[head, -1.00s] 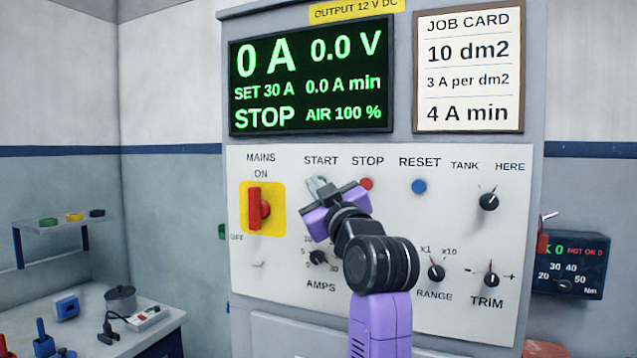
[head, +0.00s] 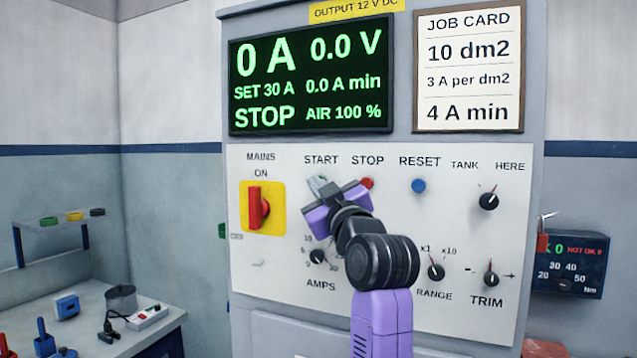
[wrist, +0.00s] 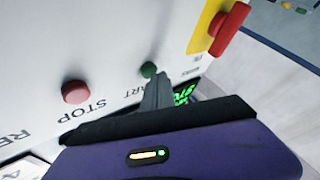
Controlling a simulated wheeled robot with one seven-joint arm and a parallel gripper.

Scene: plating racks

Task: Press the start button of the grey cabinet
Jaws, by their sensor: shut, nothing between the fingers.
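The grey cabinet (head: 536,120) stands in front of me with its white control panel (head: 400,215). My gripper (head: 318,187) is shut and empty, its tips just below the START label. In the wrist view the green start button (wrist: 148,69) shows just beyond the tips of my gripper (wrist: 156,85); I cannot tell whether they touch it. In the head view the gripper mostly hides this button. The display (head: 311,75) reads STOP, 0 A, 0.0 V and SET 30 A.
The red stop button (wrist: 75,92) is close to the right of START, partly behind my gripper in the head view. The blue reset button (head: 418,186) is farther right. The red mains switch (head: 258,208) on its yellow plate is to the left. The amps knob (head: 317,257) is below.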

